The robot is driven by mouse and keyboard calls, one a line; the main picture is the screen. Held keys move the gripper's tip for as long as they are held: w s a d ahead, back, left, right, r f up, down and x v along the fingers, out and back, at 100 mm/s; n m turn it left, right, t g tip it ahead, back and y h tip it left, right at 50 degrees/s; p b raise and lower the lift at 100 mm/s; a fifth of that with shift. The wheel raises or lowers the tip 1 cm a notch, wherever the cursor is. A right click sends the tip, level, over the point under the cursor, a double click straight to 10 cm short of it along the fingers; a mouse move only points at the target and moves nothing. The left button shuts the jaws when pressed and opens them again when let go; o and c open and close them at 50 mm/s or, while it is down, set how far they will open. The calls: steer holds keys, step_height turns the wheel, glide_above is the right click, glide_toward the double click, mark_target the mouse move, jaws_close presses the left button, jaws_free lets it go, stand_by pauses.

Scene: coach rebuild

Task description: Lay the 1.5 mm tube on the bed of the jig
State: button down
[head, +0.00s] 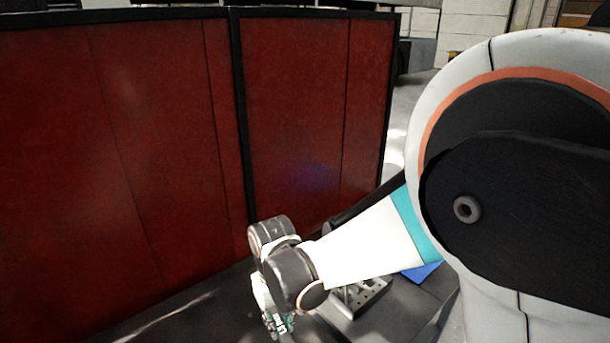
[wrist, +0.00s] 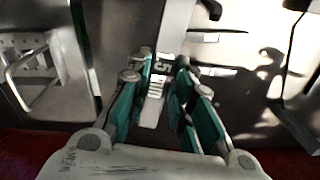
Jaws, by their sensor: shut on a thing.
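My gripper (wrist: 161,72) shows in the wrist view with its teal-lined fingers closed on a pale, narrow piece, which I take to be the 1.5 mm tube (wrist: 151,113). A dark "5" and several short stripes show on it. My gripper also shows small in the head view (head: 278,323), low and close to the dark bench top, partly hidden by my wrist. I cannot make out the tube there. I cannot tell for sure which thing is the jig or its bed.
A grey metal block with holes (head: 364,298) stands right of my gripper in the head view, partly behind my arm. A holed metal piece with a bent bar (wrist: 32,70) is at the wrist view's left. Red screens (head: 310,110) stand behind the bench. A blue item (head: 421,272) lies right.

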steer(key=w+d+f+m, duration=0.2)
steer(key=w+d+m, duration=0.1)
steer(key=d, duration=1)
steer(key=w+d+f+m, duration=0.2)
steer(key=w+d+m, duration=0.15)
steer(key=d, duration=1.05)
step_height(320, 180, down, 12)
steer(key=a+b, duration=0.1)
steer(key=b, duration=1.1)
steer(key=shift+r+n, duration=0.15)
steer(key=shift+n, duration=0.2)
